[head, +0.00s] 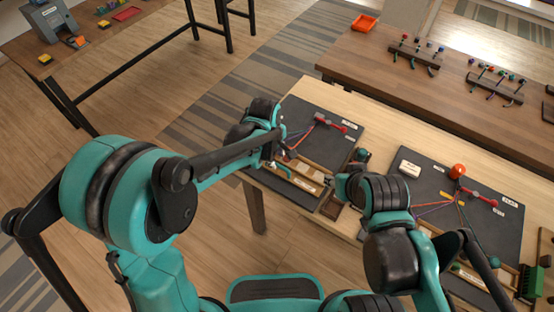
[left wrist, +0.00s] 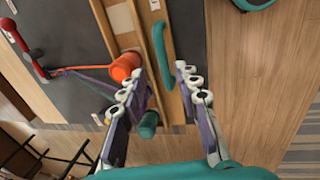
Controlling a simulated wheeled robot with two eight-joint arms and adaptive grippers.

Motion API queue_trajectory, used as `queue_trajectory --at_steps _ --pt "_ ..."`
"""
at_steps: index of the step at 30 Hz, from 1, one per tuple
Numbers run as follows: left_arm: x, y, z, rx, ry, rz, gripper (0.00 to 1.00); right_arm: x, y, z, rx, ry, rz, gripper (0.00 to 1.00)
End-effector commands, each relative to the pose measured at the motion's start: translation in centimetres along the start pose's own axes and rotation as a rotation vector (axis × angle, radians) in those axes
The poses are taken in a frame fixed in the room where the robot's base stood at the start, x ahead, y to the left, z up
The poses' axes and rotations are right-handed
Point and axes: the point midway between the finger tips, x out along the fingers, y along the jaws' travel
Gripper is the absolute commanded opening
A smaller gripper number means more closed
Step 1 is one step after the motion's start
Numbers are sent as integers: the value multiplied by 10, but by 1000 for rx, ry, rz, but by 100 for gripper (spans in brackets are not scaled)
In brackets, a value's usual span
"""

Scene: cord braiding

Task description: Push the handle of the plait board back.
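The plait board (head: 345,153) is a dark mat with wooden strips along its near edge, and it lies on the light table. A red handle-like piece (head: 330,123) stands at its far side, with thin cords running from it. In the left wrist view a teal curved bar (left wrist: 162,55) lies along the wooden strips. My left gripper (left wrist: 160,73) is open, its fingertips either side of the bar's near end; I cannot tell whether they touch it. In the head view my left gripper (head: 284,150) is over the board's left side. My right gripper (head: 333,181) is small and partly hidden near the board's right corner.
An orange bobbin (left wrist: 124,66) and a green bobbin (left wrist: 148,124) are close to my left finger. A second board (head: 430,185) with an orange ball (head: 457,171) lies to the right. A white block (head: 410,168) sits on it. A darker table (head: 440,85) with racks stands behind.

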Motion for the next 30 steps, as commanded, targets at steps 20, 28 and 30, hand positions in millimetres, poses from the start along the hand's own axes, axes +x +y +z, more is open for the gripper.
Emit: queue_trajectory --at_steps 20,28,30 --pt "-92 1 0 0 0 1 32 0 0 0 0 0 0 40" --pt "-92 1 0 0 0 1 32 0 0 0 0 0 0 40" --pt "-92 1 0 0 0 1 32 0 0 0 0 0 0 40"
